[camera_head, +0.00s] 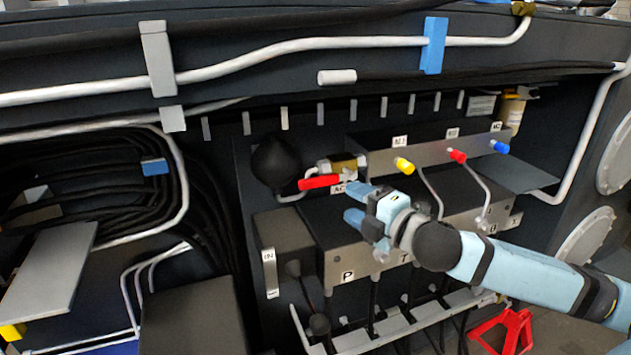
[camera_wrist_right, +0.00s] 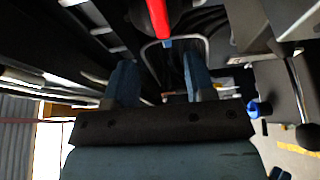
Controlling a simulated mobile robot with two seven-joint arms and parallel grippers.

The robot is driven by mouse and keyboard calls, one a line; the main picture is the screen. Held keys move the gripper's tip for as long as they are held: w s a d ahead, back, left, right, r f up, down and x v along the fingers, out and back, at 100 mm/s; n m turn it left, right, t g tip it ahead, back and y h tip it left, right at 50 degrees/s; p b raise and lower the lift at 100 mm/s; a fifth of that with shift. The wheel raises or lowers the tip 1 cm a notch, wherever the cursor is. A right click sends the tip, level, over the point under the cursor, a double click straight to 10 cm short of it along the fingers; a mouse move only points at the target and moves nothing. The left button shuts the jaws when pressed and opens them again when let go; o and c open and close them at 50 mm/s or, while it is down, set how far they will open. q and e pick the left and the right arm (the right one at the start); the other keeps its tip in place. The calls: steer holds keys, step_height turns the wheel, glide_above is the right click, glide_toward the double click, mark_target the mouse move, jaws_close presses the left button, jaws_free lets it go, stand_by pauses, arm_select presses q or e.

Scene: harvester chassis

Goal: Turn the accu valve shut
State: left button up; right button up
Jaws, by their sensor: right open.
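The accu valve has a red lever handle (camera_head: 318,182) that points left, about level, beside a brass-coloured valve body (camera_head: 346,163). A white label partly reading "AC" sits just below it. My right gripper (camera_head: 353,203) is open and empty, just below and to the right of the handle, with its fingers pointing left. In the right wrist view the red handle (camera_wrist_right: 158,18) is at the top centre, ahead of the two spread blue fingers (camera_wrist_right: 160,80). It appears apart from them. My left gripper is not in view.
A black ball-shaped accumulator (camera_head: 277,163) is left of the valve. Yellow (camera_head: 404,165), red (camera_head: 457,156) and blue (camera_head: 500,146) knobs are to the right. A grey block marked P and T (camera_head: 345,262) lies below my gripper. A red stand (camera_head: 505,330) is on the floor.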

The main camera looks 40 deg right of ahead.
mark_target(317, 184)
steer(key=w+p, duration=0.1)
steer(key=w, duration=0.2)
steer(key=w+a+p, duration=0.1)
steer(key=w, duration=0.6)
steer(key=shift+w+a+p, duration=0.15)
steer(key=shift+a+p, duration=0.2)
steer(key=shift+p, duration=0.05)
steer(key=shift+w, duration=0.45)
jaws_close()
